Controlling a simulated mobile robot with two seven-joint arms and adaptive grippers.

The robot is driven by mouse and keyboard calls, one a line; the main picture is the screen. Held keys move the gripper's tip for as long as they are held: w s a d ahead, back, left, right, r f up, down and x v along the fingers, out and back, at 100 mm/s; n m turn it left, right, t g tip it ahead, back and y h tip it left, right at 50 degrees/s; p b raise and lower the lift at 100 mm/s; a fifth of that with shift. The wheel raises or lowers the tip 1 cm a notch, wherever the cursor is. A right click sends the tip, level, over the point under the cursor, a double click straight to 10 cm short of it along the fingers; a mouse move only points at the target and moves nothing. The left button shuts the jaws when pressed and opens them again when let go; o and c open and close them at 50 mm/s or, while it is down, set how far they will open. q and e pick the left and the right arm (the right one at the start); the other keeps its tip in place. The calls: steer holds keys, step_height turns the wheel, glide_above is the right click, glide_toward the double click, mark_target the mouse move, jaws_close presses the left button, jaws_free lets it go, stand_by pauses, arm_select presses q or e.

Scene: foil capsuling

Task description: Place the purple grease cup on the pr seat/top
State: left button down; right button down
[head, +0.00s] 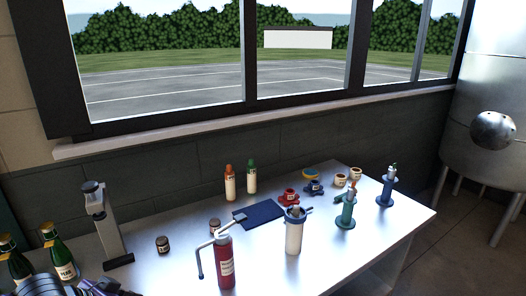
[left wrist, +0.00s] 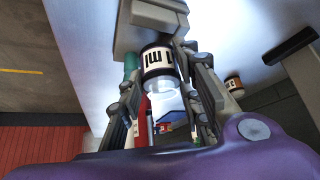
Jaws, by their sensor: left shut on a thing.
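In the left wrist view, my left gripper (left wrist: 160,75) is shut on a small cup (left wrist: 157,62) with a dark band, white label and pale, clear-looking end; its purple colour is hard to confirm. A grey block (left wrist: 148,14) shows just beyond the cup; I cannot tell if they touch. In the head view a grey stand (head: 106,222) with a round top (head: 92,188) stands at the table's left; I take it as the seat, but no name is readable. Only part of my left arm shows at the lower left there. My right gripper is not in view.
Dark labelled jars (head: 162,244) stand right of the stand. Green bottles (head: 62,262) stand at the left edge.

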arm_select(q)
steer(key=w+d+r+n+y, duration=0.1)
steer(key=w+d+r+n, duration=0.1)
steer(key=d+r, duration=0.5)
steer(key=w+d+r+n+y, duration=0.1)
steer(key=w+d+r+n, duration=0.2)
steer(key=w+d+r, duration=0.2)
step_height(320, 180, up, 3)
steer(key=shift+d+f+t+y, duration=0.2)
steer(key=shift+d+t+y, duration=0.15)
steer(key=shift+d, duration=0.75)
steer(key=shift+w, duration=0.15)
